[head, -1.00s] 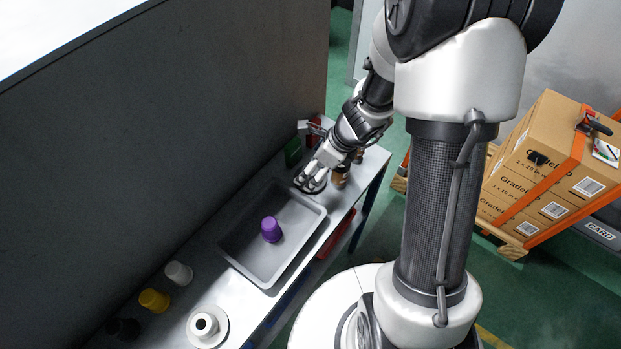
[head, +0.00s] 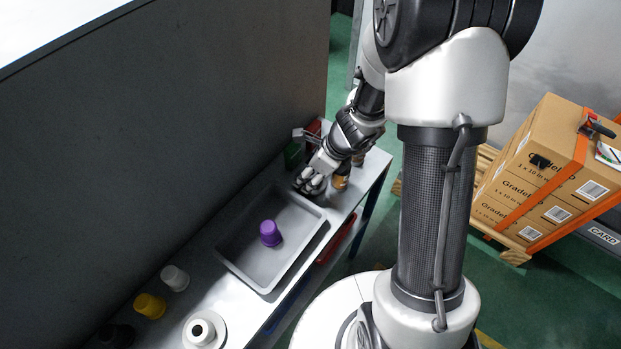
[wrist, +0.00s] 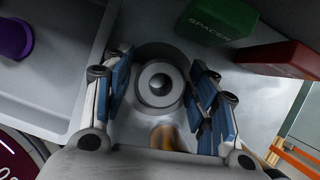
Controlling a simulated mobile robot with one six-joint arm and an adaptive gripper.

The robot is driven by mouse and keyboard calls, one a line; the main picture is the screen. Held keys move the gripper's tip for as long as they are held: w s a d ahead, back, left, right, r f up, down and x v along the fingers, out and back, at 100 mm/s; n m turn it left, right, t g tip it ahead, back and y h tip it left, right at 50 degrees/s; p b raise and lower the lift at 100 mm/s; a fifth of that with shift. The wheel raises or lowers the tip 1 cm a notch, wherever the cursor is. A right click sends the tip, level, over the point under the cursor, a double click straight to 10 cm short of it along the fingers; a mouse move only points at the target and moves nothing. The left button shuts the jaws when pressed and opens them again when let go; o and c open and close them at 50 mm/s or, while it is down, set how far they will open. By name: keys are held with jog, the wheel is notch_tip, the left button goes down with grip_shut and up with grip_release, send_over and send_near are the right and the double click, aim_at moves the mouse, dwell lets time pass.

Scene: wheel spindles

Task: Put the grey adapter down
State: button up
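The grey adapter (wrist: 142,84), a round ring-like piece with a dark centre hole, sits between my fingers in the wrist view, over a darker round base on the bench. My gripper (wrist: 160,98) is open around it, with narrow gaps on both sides. I cannot tell whether the adapter rests fully on its base. In the head view my gripper (head: 309,183) is low at the far end of the bench, beyond the grey tray (head: 243,277), and hides the adapter.
A purple cup-like piece (head: 270,233) stands in the tray. White (head: 175,277) and yellow (head: 150,305) pieces and a white flanged part (head: 203,331) stand at the near end. Green (wrist: 216,20) and red (wrist: 281,58) boxes are close to my gripper. A brown part (head: 341,181) stands beside it.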

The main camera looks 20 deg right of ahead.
jog(key=shift+s+f, duration=0.15)
jog(key=c, duration=0.8)
jog(key=shift+c, duration=0.2)
notch_tip(320, 180, up, 20)
jog(key=p, duration=1.2)
notch_tip(320, 180, down, 8)
jog(key=s+n+g+h+b, duration=0.1)
jog(key=n+g+h+b, duration=0.2)
jog(key=n, duration=2.3)
jog(key=g+b, duration=0.2)
jog(key=g, duration=0.3)
jog(key=shift+s+n+h, duration=0.3)
jog(key=shift+s, duration=0.05)
